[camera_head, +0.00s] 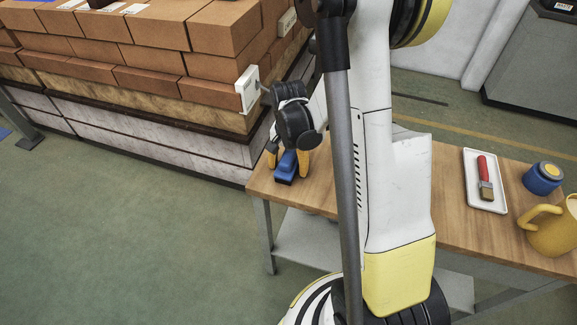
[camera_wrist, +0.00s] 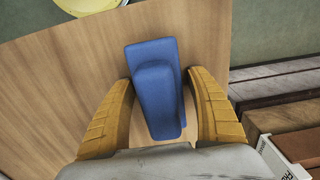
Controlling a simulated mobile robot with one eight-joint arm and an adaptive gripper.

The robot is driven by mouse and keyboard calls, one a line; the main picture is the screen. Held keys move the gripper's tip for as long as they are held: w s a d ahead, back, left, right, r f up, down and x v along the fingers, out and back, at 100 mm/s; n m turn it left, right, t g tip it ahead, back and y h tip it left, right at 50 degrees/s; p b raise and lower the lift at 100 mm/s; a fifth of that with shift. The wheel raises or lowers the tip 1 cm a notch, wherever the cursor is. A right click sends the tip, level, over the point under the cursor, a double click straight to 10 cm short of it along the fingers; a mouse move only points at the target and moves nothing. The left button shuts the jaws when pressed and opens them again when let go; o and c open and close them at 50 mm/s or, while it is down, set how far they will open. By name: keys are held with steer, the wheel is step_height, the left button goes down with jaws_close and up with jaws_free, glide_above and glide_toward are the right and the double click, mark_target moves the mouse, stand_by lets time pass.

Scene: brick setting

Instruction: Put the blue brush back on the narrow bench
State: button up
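The blue brush (camera_head: 286,167) sits at the left end of the narrow bench (camera_head: 330,190), which has a wooden top, and it appears to rest on the wood. In the wrist view the blue brush (camera_wrist: 157,85) lies lengthwise between my fingers. My gripper (camera_head: 288,163) points down around the brush with one yellow finger on each side. In the wrist view my gripper (camera_wrist: 160,85) shows narrow gaps between both fingers and the brush, so it looks open. The brush's underside is hidden.
A white tray (camera_head: 470,200) holding a red-handled paintbrush (camera_head: 485,175), a blue jar (camera_head: 543,178) and a yellow jug (camera_head: 555,228) stand at the bench's right end. Stacked bricks (camera_head: 150,75) rise behind the bench's left end. Green floor (camera_head: 120,220) is clear at left.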

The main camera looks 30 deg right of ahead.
mark_target(288, 154)
step_height(288, 154, up, 12)
steer(key=p, duration=0.5)
steer(key=shift+r, duration=0.1)
steer(key=s+a+r+n+t, duration=0.7)
steer(key=s+a+r+n, duration=0.3)
steer(key=a+r, duration=0.3)
steer(key=shift+s+a+r, duration=0.2)
steer(key=shift+s+r, duration=0.15)
steer(key=shift+r, duration=0.5)
